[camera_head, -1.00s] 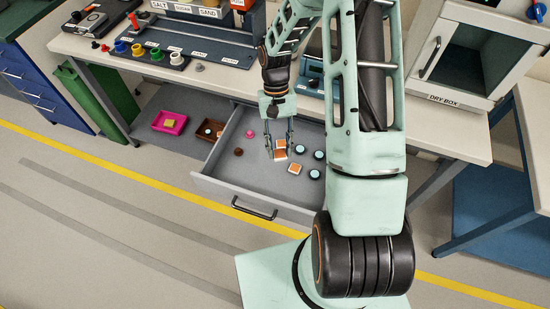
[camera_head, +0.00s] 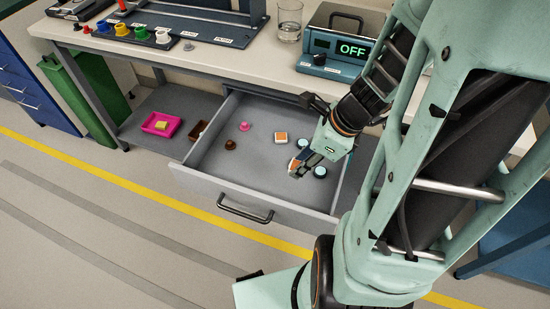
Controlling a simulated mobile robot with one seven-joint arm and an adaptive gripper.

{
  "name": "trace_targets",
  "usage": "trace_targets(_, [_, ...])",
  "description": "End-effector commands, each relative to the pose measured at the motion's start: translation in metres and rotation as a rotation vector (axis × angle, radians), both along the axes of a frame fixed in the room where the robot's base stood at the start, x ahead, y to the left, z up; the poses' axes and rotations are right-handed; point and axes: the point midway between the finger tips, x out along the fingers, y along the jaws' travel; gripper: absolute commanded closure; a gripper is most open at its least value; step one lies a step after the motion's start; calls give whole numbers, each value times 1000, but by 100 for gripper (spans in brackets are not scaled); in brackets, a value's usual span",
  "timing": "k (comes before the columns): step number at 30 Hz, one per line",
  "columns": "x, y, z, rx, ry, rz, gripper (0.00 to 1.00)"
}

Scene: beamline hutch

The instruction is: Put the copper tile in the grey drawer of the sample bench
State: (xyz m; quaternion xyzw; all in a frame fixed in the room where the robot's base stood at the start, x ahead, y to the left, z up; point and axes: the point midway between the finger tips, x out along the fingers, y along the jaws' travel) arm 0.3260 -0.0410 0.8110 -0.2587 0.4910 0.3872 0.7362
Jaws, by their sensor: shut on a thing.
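The grey drawer (camera_head: 192,166) of the sample bench is pulled open. My gripper (camera_head: 298,168) is low over the right half of the drawer, tilted down and to the left. It is shut on a small tile, mostly hidden by the fingers. A copper-coloured patch shows at the fingertips; I cannot tell whether it is the held tile or another one behind. A copper-topped tile with pale edges (camera_head: 280,138) lies apart from the gripper on the drawer floor.
The drawer also holds a pink piece (camera_head: 244,126), a brown piece (camera_head: 231,144) and teal-topped round pieces (camera_head: 320,171). A pink tray (camera_head: 162,124) stands on the lower shelf. On the bench stand a glass beaker (camera_head: 289,22) and a device reading OFF (camera_head: 340,53).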

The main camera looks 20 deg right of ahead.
Motion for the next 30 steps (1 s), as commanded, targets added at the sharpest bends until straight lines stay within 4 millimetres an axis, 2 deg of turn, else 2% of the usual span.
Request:
trace_targets(5, [17, 3, -12, -1, 2, -30, 88])
trace_targets(14, [87, 16, -43, 1, 3, -26, 88])
trace_targets(18, [108, 19, -70, 1, 4, -28, 88])
trace_targets(22, [122, 22, -85, 0, 2, -27, 88])
trace_targets(30, [134, 23, -99, 0, 2, -27, 88])
